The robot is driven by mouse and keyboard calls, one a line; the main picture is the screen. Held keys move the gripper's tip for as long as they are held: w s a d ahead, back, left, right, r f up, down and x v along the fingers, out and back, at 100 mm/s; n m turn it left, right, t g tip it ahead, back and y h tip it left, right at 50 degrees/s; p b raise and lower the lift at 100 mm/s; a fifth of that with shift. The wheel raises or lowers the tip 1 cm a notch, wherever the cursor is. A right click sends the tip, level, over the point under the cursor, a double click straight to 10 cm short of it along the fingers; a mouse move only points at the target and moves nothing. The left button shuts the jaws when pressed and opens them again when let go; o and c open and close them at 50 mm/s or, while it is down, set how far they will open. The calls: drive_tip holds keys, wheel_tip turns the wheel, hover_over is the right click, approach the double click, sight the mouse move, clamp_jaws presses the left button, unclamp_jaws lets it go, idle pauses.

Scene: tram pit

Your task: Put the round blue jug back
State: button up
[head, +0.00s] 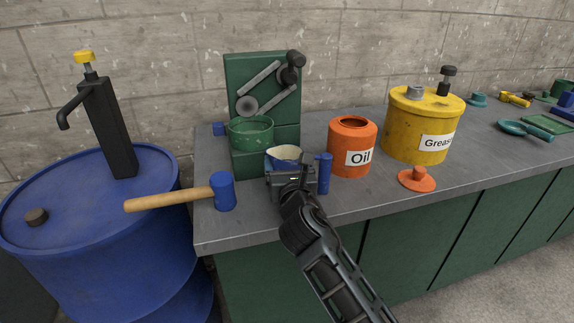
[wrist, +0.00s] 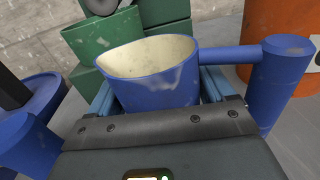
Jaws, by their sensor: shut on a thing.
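The round blue jug (head: 284,153) has a cream inside and sits at the front of the counter, before the green stand. In the wrist view the jug (wrist: 160,85) fills the middle, with its handle (wrist: 276,75) reaching out to the right. My gripper (head: 290,172) is shut on the jug's body, with one finger on each side of it. The gripper hides the jug's lower part, so I cannot tell whether it touches the counter. The jug looks empty.
A green pot (head: 251,132) is on the green stand (head: 262,85) behind. A mallet (head: 222,191) lies at the left counter edge, by the blue drum (head: 85,200). An orange oil can (head: 351,146), orange lid (head: 417,179) and yellow grease drum (head: 424,125) stand right.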

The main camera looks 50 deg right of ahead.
drive_tip(key=shift+f, duration=0.15)
drive_tip(key=o, duration=1.3)
drive_tip(key=shift+r, duration=0.2)
drive_tip(key=b+v, duration=0.1)
drive_tip(key=v, duration=1.1)
